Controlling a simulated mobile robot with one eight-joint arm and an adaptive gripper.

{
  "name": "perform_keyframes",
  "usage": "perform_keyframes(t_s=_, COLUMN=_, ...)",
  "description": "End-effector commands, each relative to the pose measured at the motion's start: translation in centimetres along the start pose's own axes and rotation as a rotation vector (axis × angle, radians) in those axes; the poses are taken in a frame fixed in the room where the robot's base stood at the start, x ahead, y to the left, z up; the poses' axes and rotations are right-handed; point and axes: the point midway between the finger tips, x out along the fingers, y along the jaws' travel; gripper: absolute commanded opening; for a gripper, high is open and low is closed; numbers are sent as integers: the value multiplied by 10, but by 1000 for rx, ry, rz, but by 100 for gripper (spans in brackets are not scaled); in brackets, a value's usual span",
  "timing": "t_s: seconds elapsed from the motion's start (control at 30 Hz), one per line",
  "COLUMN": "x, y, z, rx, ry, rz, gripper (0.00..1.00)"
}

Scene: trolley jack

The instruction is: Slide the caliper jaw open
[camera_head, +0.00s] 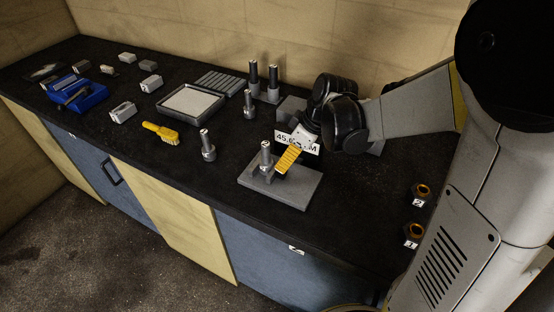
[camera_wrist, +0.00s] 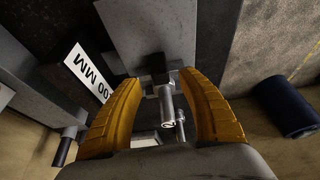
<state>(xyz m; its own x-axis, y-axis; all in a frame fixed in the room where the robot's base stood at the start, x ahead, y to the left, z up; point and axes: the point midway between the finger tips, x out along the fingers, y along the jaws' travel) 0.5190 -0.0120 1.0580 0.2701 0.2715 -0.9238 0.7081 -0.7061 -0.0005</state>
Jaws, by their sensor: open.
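My gripper (camera_head: 287,160) has orange fingers and points down over the grey plate (camera_head: 300,192) at the front middle of the bench. In the wrist view my gripper (camera_wrist: 160,82) is open, its fingers apart on either side of a dark block (camera_wrist: 154,63) and a pale metal pin (camera_wrist: 167,108). I cannot tell whether the fingers touch them. The pin (camera_head: 266,155) stands upright on the plate in the head view. A white sign (camera_head: 296,143) with a millimetre reading stands behind. Which part is the caliper jaw is not clear; my gripper and wrist hide part of this area.
Several metal pins stand upright behind and left, one at the plate's left (camera_head: 208,147). A grey tray (camera_head: 192,101), yellow brush (camera_head: 161,132) and blue tray (camera_head: 78,94) lie further left. Two nuts (camera_head: 421,191) sit right. The bench front is mostly clear.

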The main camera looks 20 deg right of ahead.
Motion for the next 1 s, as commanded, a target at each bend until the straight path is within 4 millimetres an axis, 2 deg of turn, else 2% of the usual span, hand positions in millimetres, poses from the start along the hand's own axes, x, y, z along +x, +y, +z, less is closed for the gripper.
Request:
perform_keyframes(t_s=0.03, x=13, y=0, z=1, rx=-1, ry=0, rz=0, gripper=47)
perform_keyframes(t_s=0.1, x=24, y=0, z=1, rx=-1, ry=0, rz=0, gripper=47)
perform_keyframes(t_s=0.23, x=40, y=0, z=0, rx=0, ry=0, rz=1, gripper=47)
perform_keyframes(t_s=0.4, x=47, y=0, z=0, rx=1, ry=0, rz=1, gripper=47)
perform_keyframes(t_s=0.63, x=47, y=0, z=0, rx=1, ry=0, rz=1, gripper=47)
perform_keyframes(t_s=0.8, x=46, y=0, z=0, rx=1, ry=0, rz=1, gripper=0)
perform_keyframes(t_s=1.0, x=47, y=0, z=0, rx=1, ry=-1, rz=1, gripper=0)
